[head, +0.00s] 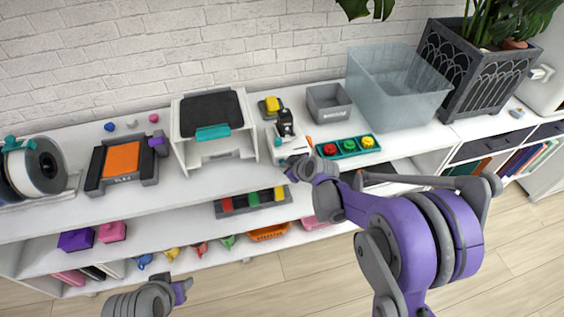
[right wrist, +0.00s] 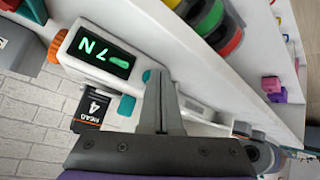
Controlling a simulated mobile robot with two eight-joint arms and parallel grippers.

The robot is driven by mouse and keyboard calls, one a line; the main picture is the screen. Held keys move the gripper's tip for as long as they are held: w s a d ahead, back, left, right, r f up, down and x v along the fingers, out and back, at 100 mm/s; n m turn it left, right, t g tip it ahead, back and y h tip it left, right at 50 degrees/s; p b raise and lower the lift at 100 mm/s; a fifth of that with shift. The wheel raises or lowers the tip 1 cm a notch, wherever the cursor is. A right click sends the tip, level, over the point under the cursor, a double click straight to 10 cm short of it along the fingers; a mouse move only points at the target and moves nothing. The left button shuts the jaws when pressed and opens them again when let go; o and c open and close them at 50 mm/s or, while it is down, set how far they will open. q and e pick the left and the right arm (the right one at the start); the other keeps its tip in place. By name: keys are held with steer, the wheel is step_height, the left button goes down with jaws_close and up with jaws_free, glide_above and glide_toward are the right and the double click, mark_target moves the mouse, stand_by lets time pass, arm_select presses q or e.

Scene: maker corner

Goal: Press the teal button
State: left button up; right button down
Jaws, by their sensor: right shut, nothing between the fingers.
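A white device (right wrist: 75,55) with a green-lit display (right wrist: 101,54) fills the left of the right wrist view. It shows in the head view as a small white unit (head: 284,146) on the shelf top. A small teal button (right wrist: 147,75) is on the device beside the display, partly hidden by my finger. A larger teal block (right wrist: 126,105) sits on its edge. My right gripper (right wrist: 164,76) is shut and empty, its tips over the device right beside the teal button; contact cannot be told. My left gripper (head: 182,290) is low at the left, its jaws unclear.
A teal tray (head: 324,154) with red, green and yellow knobs stands right of the device. A white box with a teal front piece (head: 212,132) stands left of it. A grey bin (head: 328,103) and a clear tub (head: 398,85) are behind to the right.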

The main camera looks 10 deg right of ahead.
steer(key=shift+w, duration=0.15)
stand_by(0.4)
steer(key=shift+s, duration=0.85)
steer(key=shift+s+d+b, duration=0.1)
steer(key=shift+s+b, duration=0.25)
steer(key=shift+s, duration=2.15)
steer(key=shift+r, duration=0.1)
steer(key=s+d+r+m+g+h+p, duration=0.1)
steer(key=s+r+m, duration=0.3)
steer(key=s, duration=0.8)
steer(key=s+d+r+m+g+h+p, duration=0.1)
steer(key=s+r, duration=0.4)
steer(key=s, duration=0.8)
steer(key=m+g+h+p, duration=0.1)
steer(key=m, duration=0.1)
steer(key=shift+d+m, duration=0.35)
steer(key=shift+m, duration=0.05)
